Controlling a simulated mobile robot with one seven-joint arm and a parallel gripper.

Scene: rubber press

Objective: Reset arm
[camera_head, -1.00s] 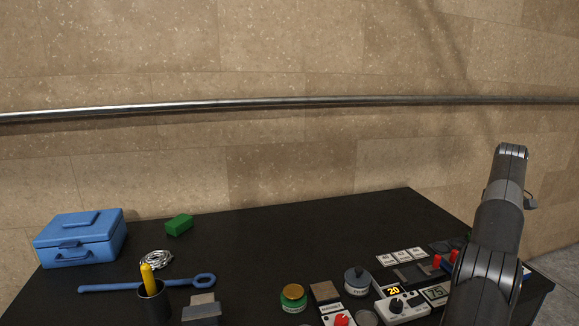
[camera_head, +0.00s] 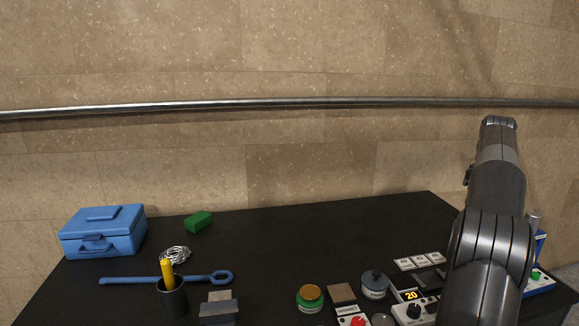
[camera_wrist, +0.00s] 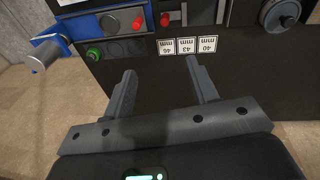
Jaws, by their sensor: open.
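My gripper (camera_wrist: 160,88) shows in the wrist view with its two fingers wide apart and nothing between them. Beyond the fingers is the black table (camera_wrist: 170,70), with three white cards (camera_wrist: 187,45) marked in mm just past the fingertips. In the head view my arm rises at the right and hides part of the table's right side. The gripper itself cannot be made out there.
A blue device (camera_head: 540,280) stands at right. The table's back middle is clear.

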